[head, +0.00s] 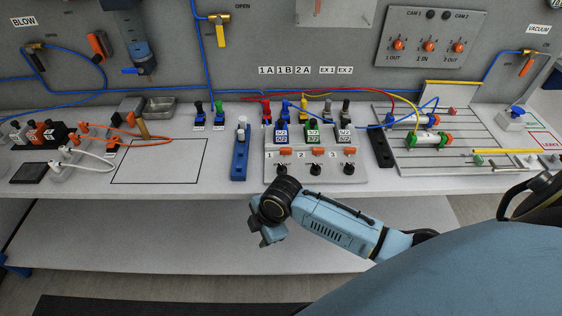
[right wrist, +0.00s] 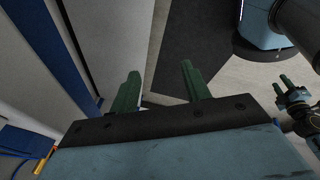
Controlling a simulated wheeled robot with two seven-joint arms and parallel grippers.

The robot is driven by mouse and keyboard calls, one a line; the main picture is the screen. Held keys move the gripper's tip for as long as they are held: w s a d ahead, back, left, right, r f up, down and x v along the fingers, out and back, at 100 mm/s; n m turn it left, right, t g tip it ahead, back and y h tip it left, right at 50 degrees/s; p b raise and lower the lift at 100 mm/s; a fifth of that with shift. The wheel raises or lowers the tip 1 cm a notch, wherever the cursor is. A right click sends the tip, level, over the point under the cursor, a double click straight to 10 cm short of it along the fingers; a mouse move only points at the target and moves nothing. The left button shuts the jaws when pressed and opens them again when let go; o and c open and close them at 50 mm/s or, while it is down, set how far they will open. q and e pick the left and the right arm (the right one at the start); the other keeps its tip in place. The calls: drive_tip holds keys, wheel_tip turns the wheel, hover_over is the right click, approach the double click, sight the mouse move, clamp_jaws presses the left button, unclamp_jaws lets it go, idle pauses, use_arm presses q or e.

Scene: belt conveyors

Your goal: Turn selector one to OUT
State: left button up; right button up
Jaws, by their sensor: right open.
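Three black knobs sit along the front of a grey valve block beside the marks 1, 2 and 3. The knob by 1 (head: 282,169) is at the left; its pointer direction is too small to tell. On the back wall, a grey panel (head: 422,20) carries orange parts marked 1 OUT, 2 IN and 3 OUT. Which set holds selector one I cannot tell. My right gripper (head: 262,236) is below and in front of the bench edge, clear of the knobs. In the right wrist view its green fingers (right wrist: 161,82) are apart and empty. My left gripper (right wrist: 290,95) is at the right there, small.
The bench front edge (head: 210,194) runs between my right gripper and the valve block. A blue upright part (head: 240,150) stands left of the block, and a grooved plate with cylinders (head: 470,165) lies right. Blue, red and yellow hoses cross behind. An outlined area (head: 160,160) is bare.

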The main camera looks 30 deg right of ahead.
sight(282, 166)
drive_tip(key=w+r+n, duration=0.1)
drive_tip(key=r+n, duration=0.2)
drive_tip(key=w+r+n, duration=0.2)
drive_tip(key=r+n, duration=0.1)
drive_tip(key=r, duration=0.1)
drive_tip(key=w+d+r+n, duration=0.1)
drive_tip(key=r+n, duration=0.2)
drive_tip(key=r, duration=0.1)
drive_tip(key=shift+w+d+r+n+g+h, duration=0.1)
drive_tip(key=shift+w+r+n+g+h, duration=0.05)
drive_tip(key=shift+w+n+g+h, duration=0.2)
drive_tip(key=d+r+n, duration=0.1)
drive_tip(key=w+d+r+n, duration=0.1)
drive_tip(key=r+n, duration=0.1)
drive_tip(key=w+d+r+n+g+h, duration=0.1)
drive_tip(key=r+n, duration=0.1)
drive_tip(key=shift+w+d+r, duration=0.1)
drive_tip(key=shift+d+r, duration=0.15)
drive_tip(key=d+r+n+h, duration=0.2)
drive_tip(key=d+r+n, duration=0.4)
drive_tip(key=r, duration=0.2)
drive_tip(key=shift+n+g+y, duration=0.25)
drive_tip(key=shift+g, duration=0.2)
drive_tip(key=f, duration=0.8)
drive_tip(key=w+f, duration=0.1)
drive_tip(key=f, duration=0.4)
drive_tip(key=shift+d+f+b, duration=0.1)
drive_tip(key=shift+d+b, duration=0.25)
drive_tip(key=shift+d, duration=0.05)
